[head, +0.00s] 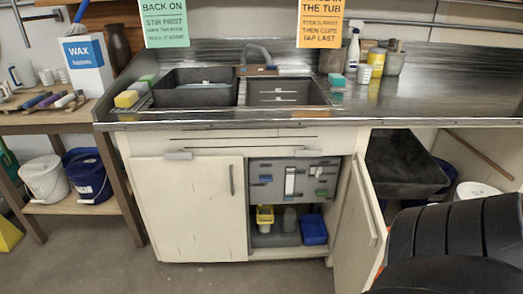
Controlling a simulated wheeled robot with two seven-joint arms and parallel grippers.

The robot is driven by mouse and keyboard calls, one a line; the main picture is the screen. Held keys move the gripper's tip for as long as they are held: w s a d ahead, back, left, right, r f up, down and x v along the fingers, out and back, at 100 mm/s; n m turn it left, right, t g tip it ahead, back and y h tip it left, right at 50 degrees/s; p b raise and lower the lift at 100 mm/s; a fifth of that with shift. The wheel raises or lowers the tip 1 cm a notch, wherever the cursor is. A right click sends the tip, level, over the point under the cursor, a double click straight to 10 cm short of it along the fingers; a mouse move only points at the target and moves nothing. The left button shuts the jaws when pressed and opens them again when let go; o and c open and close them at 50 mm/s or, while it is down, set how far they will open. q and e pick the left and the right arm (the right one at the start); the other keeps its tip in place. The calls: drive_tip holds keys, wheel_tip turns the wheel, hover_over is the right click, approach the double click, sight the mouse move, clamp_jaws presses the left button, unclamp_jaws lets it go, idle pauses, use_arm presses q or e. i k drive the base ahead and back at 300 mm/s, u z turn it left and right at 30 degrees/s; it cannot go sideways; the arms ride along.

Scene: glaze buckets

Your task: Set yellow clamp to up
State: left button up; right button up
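I cannot make out a yellow clamp for certain. Under the sink, the open cabinet shows a grey panel (276,193) with small blue, green and white pieces on it. A blue piece (265,179) is at its left, a white upright strip (290,181) in its middle, and a green piece (321,192) at its right. A small yellow item (265,214), perhaps a container, is below the panel; its details are too small to tell. Neither of my grippers is in view.
The right cabinet door (361,229) stands open; the left door (190,208) is shut. A blue bin (313,229) stands inside. A large black ribbed shape (455,245) fills the lower right. The floor before the cabinet is clear at the left.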

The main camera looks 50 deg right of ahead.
sight(270, 217)
drive_tip(key=z, duration=0.75)
drive_tip(key=i, duration=1.1)
drive_tip(key=z, duration=0.9)
